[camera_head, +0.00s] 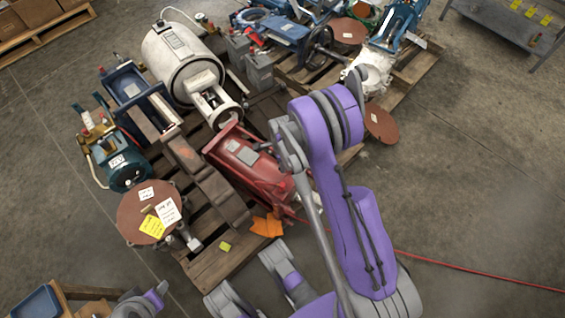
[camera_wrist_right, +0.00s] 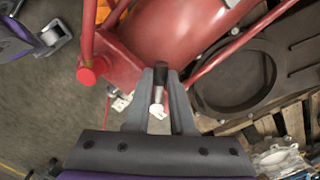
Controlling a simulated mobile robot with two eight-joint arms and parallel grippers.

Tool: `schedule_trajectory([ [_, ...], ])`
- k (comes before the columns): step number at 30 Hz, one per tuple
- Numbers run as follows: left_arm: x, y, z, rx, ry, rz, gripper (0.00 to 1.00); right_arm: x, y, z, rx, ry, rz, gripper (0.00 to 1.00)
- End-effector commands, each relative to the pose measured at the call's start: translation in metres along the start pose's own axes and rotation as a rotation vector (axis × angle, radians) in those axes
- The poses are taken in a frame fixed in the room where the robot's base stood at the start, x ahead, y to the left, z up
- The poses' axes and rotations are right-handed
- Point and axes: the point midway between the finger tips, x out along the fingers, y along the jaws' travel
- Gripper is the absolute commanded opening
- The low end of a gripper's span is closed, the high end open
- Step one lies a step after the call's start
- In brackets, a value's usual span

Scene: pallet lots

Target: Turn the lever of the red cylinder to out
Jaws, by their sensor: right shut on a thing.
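The red cylinder (camera_head: 250,163) lies on a wooden pallet in the middle of the head view. Its red body (camera_wrist_right: 175,30) fills the top of the right wrist view, with red pipes at its sides. My right gripper (camera_wrist_right: 160,78) is shut on a short dark lever (camera_wrist_right: 159,84) with a pale end, beside the red body. In the head view my purple right arm covers the red cylinder's right end, so the lever and fingertips are hidden there. I cannot read the lever's markings or setting.
A white tank (camera_head: 182,62), a blue machine (camera_head: 132,92) and a teal motor (camera_head: 126,168) crowd the pallet. A brown disc (camera_head: 135,212) with paper notes sits at its front left. A red hose (camera_head: 475,266) crosses the floor. The floor at right is mostly clear.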

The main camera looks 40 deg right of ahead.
Motion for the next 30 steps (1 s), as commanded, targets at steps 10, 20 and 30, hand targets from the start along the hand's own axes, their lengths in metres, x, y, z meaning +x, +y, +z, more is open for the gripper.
schedule_trajectory([
  [10,0.0009,0.0000,0.0002,0.000,0.000,0.000,0.50,0.0001,0.0020,-0.0002,-0.034,0.001,0.000,0.00],
  [20,0.0009,0.0000,0.0001,0.000,0.000,0.000,0.50,0.0002,0.0022,-0.0002,-0.033,0.001,0.001,0.40],
  [30,0.0007,0.0000,0.0001,0.000,0.000,0.000,0.50,-0.0003,0.0018,-0.0001,-0.032,0.001,0.000,0.52],
])
